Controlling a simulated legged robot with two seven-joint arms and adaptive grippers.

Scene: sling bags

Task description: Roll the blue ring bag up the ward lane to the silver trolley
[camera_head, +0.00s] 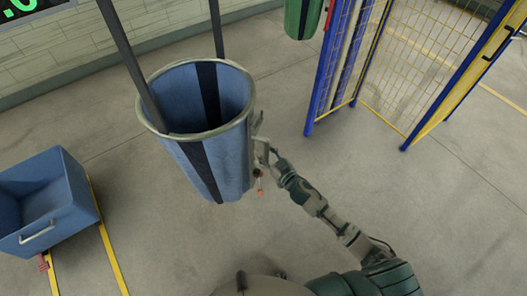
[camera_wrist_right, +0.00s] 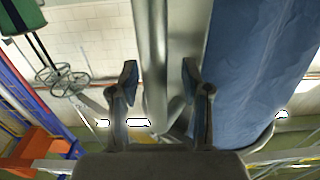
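The blue ring bag (camera_head: 208,145) is an open-topped blue cylinder with dark vertical bands and a metal ring rim. It hangs upright from two dark straps, left of centre in the head view. My right gripper (camera_head: 262,152) is at the bag's right side, by a pale metal fitting. In the right wrist view the bag (camera_wrist_right: 260,75) fills the right side. There the right gripper's fingers (camera_wrist_right: 159,85) are apart, with a silver bar (camera_wrist_right: 154,50) showing between them; whether they touch it I cannot tell. My left gripper is out of view. I cannot make out a silver trolley.
A blue bin (camera_head: 45,200) stands at the left beside yellow floor lines (camera_head: 108,245). A green bag (camera_head: 302,17) hangs at the top. A blue-framed yellow mesh cage (camera_head: 405,70) stands at the upper right. The grey floor between bag and cage is clear.

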